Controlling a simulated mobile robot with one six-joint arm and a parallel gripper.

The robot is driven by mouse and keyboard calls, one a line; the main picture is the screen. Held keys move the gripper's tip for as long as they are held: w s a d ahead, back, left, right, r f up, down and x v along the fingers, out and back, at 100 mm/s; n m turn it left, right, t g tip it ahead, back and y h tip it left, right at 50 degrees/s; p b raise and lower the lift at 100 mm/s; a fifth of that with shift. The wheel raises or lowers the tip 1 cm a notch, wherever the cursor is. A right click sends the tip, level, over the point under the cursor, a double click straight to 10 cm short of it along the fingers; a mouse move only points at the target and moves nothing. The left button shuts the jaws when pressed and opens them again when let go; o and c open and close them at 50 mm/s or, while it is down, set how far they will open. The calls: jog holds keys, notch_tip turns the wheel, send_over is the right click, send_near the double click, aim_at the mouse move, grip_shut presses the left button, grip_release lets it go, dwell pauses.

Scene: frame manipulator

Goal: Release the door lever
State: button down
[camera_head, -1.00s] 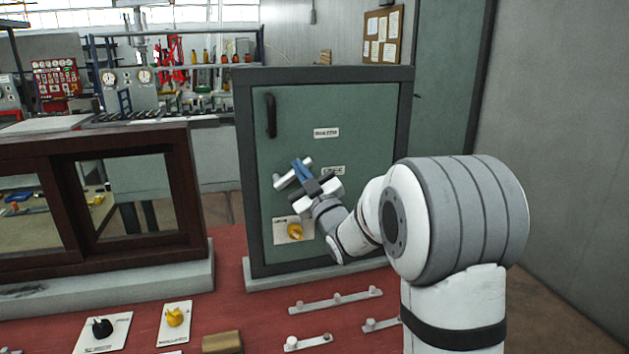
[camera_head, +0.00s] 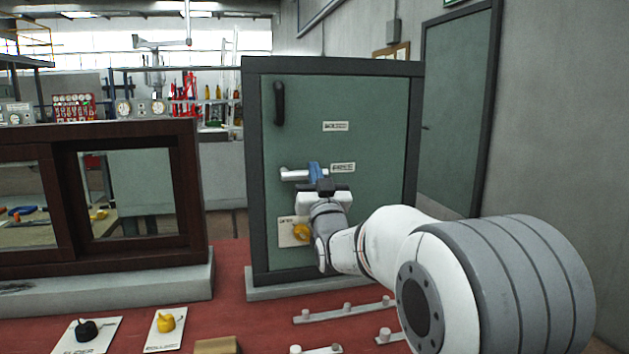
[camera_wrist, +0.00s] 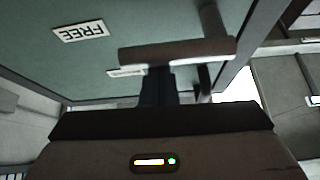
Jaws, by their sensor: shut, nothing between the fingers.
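The door lever (camera_head: 294,174) is a pale bar on the green cabinet door (camera_head: 380,120). It lies about level in the head view, its right part hidden by my gripper. My gripper (camera_head: 314,168), with blue fingers, is at the lever. In the wrist view the lever bar (camera_wrist: 190,48) runs across above my shut dark fingers (camera_wrist: 158,75), and its stem meets the door near its right end. The fingers hold nothing, and their tips overlap the bar's near edge. I cannot tell whether they touch it. A label reading FREE (camera_wrist: 83,32) is on the door.
A black handle (camera_head: 279,103) is on the door's upper left. A yellow knob (camera_head: 300,232) on a white plate sits below the lever. A dark wooden frame with sliding windows (camera_head: 100,255) stands left. Knobs and pegged rails (camera_head: 345,309) are on the red bench in front.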

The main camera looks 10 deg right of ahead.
jog(key=shift+d+h, duration=0.2)
jog(key=shift+h, duration=0.1)
notch_tip(320, 180, up, 4)
jog(key=s, duration=0.1)
jog(key=b+v, duration=0.1)
jog(key=v, duration=0.9)
jog(key=shift+d, duration=0.15)
jog(key=shift+w, duration=0.1)
